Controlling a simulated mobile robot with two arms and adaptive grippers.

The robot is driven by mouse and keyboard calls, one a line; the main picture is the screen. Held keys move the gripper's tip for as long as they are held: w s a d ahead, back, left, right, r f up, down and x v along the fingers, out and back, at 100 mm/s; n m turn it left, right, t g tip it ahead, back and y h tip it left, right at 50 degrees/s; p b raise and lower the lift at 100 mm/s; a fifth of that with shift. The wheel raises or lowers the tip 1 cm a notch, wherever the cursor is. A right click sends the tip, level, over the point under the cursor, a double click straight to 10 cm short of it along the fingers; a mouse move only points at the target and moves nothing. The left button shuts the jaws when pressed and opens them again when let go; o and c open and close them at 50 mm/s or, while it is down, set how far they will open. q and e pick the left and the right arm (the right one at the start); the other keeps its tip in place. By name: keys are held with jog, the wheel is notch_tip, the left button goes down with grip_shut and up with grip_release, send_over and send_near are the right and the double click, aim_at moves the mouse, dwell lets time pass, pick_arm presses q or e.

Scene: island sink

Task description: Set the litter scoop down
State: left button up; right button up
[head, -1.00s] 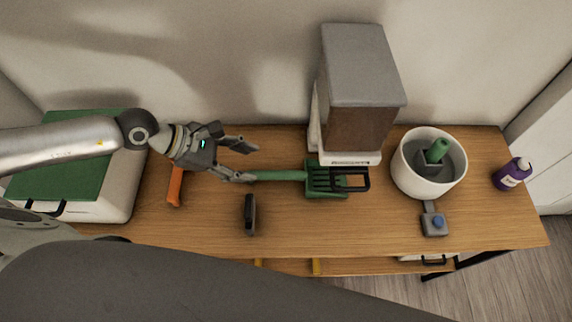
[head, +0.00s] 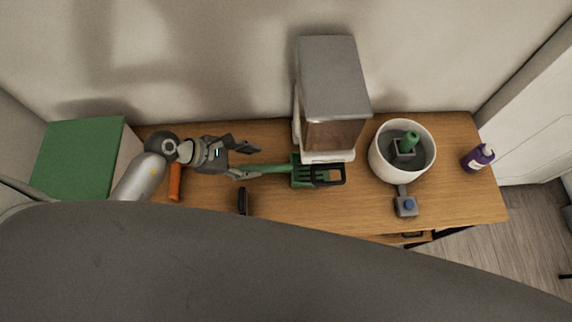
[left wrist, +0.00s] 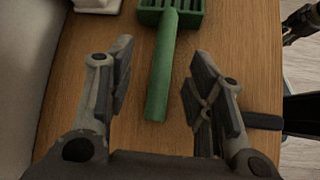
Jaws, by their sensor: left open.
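The green litter scoop (head: 303,172) lies on the wooden table, its slotted head towards the dispenser and its handle pointing left. In the left wrist view the scoop's handle (left wrist: 162,75) lies between my fingers, with a visible gap on each side. My left gripper (head: 252,160) is open at the handle's end and holds nothing; its spread fingers also show in the left wrist view (left wrist: 158,88). My right gripper is not seen in the head view; a dark gripper-like part shows at the left wrist view's upper right edge, too cut off to identify.
A grey-topped dispenser (head: 332,80) stands behind the scoop's head. A white pot (head: 380,160) with a green-handled item, a grey block with a blue button (head: 406,206) and a purple bottle (head: 477,158) stand right. An orange item (head: 175,183) and a black item (head: 243,200) lie nearby.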

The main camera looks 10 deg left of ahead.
aim_at(275, 167)
pick_arm(q)
jog(key=x, duration=0.3)
jog(key=shift+w+d, duration=0.15)
jog(key=shift+d, duration=0.15)
jog(key=d+f+p, duration=0.1)
jog(key=d, duration=0.1)
jog(key=d+f+p, duration=0.1)
jog(key=d, duration=0.1)
jog(key=shift+w+f, duration=0.4)
jog(key=shift+w+d+f, duration=0.1)
jog(key=shift+d+f, duration=0.05)
jog(key=shift+f, duration=0.2)
grip_shut()
